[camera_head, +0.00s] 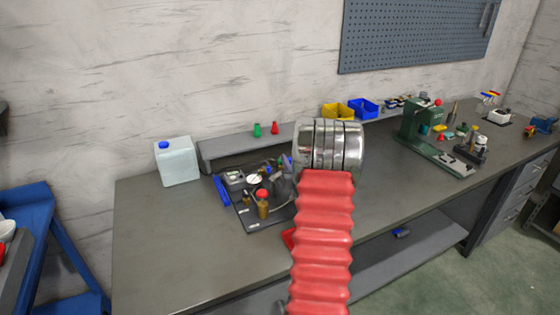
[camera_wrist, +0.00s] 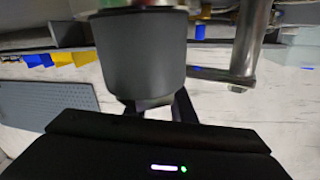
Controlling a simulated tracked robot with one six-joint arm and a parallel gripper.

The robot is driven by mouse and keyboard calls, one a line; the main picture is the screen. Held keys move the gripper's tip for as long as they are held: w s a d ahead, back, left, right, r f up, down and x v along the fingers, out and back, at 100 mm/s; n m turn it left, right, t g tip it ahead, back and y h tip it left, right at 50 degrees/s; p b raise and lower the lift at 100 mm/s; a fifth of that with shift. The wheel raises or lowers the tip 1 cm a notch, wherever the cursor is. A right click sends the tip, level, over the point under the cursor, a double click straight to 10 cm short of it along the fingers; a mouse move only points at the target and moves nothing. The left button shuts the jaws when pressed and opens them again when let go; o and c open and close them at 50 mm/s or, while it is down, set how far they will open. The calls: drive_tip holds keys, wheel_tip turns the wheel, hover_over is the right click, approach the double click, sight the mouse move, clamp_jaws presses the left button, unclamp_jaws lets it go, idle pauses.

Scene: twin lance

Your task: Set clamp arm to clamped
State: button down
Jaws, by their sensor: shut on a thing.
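In the wrist view, my gripper (camera_wrist: 156,106) shows dark fingers behind its black housing. It is shut on a grey cylindrical part (camera_wrist: 140,58), which fills the middle of the view. A shiny metal rod with a crosspiece (camera_wrist: 244,48) stands just right of this part. I cannot tell for sure whether the grey part belongs to the clamp arm. In the head view, my red ribbed arm and silver joint hide the gripper and what it holds. A dark board (camera_head: 262,222) with a gauge and a red-topped fitting (camera_head: 263,197) lies left of my arm, partly covered by it.
A white jug (camera_head: 177,163) stands at the bench's left end. Green and red cones (camera_head: 266,129) and yellow and blue bins (camera_head: 350,109) sit along the back. A green press (camera_head: 425,125) stands at right. The front left of the grey bench (camera_head: 160,250) is clear.

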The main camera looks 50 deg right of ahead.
drive_tip(key=shift+s+a+m+g+h, duration=0.1)
drive_tip(key=shift+s+m+g+h, duration=0.55)
drive_tip(key=shift+m+g+h, duration=0.35)
drive_tip(key=shift+s+a+m+g+h, duration=0.25)
drive_tip(key=shift+s+m+g+h, duration=0.9)
drive_tip(key=shift+g, duration=0.25)
drive_tip(key=c, duration=1.5)
unclamp_jaws()
drive_tip(key=shift+a, duration=0.1)
drive_tip(key=v, duration=1.3)
drive_tip(key=shift+s+a+f, duration=0.15)
drive_tip(key=shift+a, duration=0.15)
